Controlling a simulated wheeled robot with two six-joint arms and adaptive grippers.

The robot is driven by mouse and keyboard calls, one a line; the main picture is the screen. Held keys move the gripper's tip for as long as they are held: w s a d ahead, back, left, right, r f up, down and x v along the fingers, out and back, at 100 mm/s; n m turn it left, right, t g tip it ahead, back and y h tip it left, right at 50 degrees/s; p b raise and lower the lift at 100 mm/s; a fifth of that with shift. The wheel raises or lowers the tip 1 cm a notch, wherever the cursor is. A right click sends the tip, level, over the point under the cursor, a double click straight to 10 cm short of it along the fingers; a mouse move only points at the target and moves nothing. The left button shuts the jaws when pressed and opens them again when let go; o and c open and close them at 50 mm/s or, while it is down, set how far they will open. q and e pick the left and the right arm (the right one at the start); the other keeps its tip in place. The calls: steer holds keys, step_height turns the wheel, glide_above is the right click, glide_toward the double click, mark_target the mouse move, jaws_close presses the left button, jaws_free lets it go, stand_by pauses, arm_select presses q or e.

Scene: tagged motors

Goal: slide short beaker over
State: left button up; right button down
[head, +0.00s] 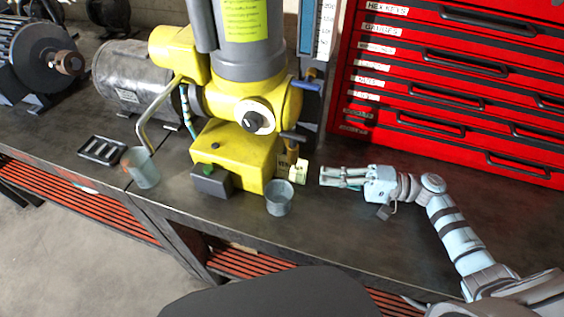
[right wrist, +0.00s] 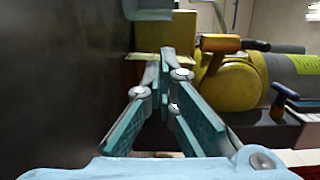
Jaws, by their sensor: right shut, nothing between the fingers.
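The short beaker (head: 279,198) is a small grey translucent cup. It stands upright on the dark workbench, near its front edge and in front of the yellow machine's base. A taller translucent beaker (head: 142,168) stands further left. My right gripper (head: 323,177) is low over the bench, right of the short beaker and slightly behind it, with a gap between them. Its fingers point left and are shut with nothing between them. The right wrist view shows the fingertips (right wrist: 165,62) together; I cannot make out the short beaker there. My left gripper is not in view.
The yellow machine (head: 236,155) stands behind the short beaker, with a pale tag (head: 298,171) beside its base. A small black tray (head: 102,150) lies left. A red tool chest (head: 455,95) stands at the back right. The bench (head: 345,225) right of the beaker is clear.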

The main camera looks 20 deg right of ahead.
mark_target(269, 170)
steer(key=shift+a+r, duration=0.1)
steer(key=shift+r, duration=0.1)
steer(key=a, duration=0.2)
steer(key=a+r+p, duration=0.1)
steer(key=a, duration=0.1)
steer(key=shift+w, duration=0.2)
steer(key=x, duration=0.2)
steer(key=p+x, duration=0.1)
steer(key=x, duration=0.2)
steer(key=shift+w+f, duration=0.2)
steer(key=shift+w, duration=0.3)
steer(key=shift+a, duration=0.55)
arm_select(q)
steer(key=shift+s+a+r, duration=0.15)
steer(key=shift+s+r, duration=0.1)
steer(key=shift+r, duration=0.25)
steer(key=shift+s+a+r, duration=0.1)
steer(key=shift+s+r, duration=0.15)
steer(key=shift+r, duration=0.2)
arm_select(e)
steer(key=shift+d, duration=0.15)
steer(key=shift+d, duration=0.1)
